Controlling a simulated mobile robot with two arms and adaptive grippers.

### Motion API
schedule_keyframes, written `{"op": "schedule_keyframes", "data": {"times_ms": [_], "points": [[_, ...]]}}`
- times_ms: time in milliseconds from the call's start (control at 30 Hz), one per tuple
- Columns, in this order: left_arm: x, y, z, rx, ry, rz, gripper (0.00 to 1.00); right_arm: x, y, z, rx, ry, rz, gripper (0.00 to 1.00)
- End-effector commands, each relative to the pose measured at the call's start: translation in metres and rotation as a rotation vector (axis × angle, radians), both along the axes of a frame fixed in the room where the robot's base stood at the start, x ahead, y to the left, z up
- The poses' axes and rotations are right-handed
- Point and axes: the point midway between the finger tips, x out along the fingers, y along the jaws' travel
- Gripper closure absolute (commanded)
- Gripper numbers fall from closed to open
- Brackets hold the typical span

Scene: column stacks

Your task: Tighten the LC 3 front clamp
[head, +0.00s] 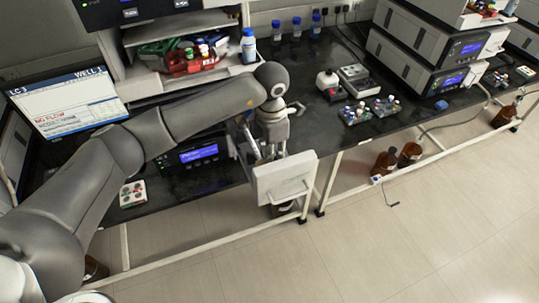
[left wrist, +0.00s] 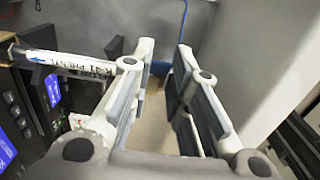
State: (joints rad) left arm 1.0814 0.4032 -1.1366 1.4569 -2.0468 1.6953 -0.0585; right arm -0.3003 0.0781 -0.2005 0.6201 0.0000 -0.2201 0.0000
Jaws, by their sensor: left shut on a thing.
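My left gripper (head: 272,140) is at the open LC 3 unit, just behind a white door with a handle (head: 285,180). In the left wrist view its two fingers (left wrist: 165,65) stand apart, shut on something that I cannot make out. A white column labelled PHENYL, with a blue arrow (left wrist: 65,62), lies left of the fingers; its right end passes behind the left finger. The front clamp cannot be told apart and seems hidden by the fingers. The monitor (head: 65,100) reads LC 3 and NO FLOW. My right gripper is not in view.
A lit module display (head: 198,153) is left of the gripper. Vial racks (head: 370,110) sit on the dark bench to the right. Brown bottles (head: 385,163) stand below. The floor in front is clear.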

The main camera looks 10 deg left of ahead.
Motion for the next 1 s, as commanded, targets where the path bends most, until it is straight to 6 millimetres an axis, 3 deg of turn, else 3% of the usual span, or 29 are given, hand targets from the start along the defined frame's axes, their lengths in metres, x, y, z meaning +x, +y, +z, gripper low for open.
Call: {"op": "schedule_keyframes", "data": {"times_ms": [600,633,800,1000], "points": [[0.0004,-0.0026,-0.0024,0.036,0.028,-0.002,1.0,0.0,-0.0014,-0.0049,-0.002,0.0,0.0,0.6],[0.0004,-0.0026,-0.0025,0.036,0.028,-0.002,0.82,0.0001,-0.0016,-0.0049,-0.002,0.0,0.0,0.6],[0.0006,-0.0025,-0.0023,0.036,0.028,-0.002,0.61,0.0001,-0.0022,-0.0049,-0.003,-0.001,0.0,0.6],[0.0008,-0.0023,-0.002,0.036,0.027,-0.001,0.61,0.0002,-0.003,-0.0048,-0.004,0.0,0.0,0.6]]}}
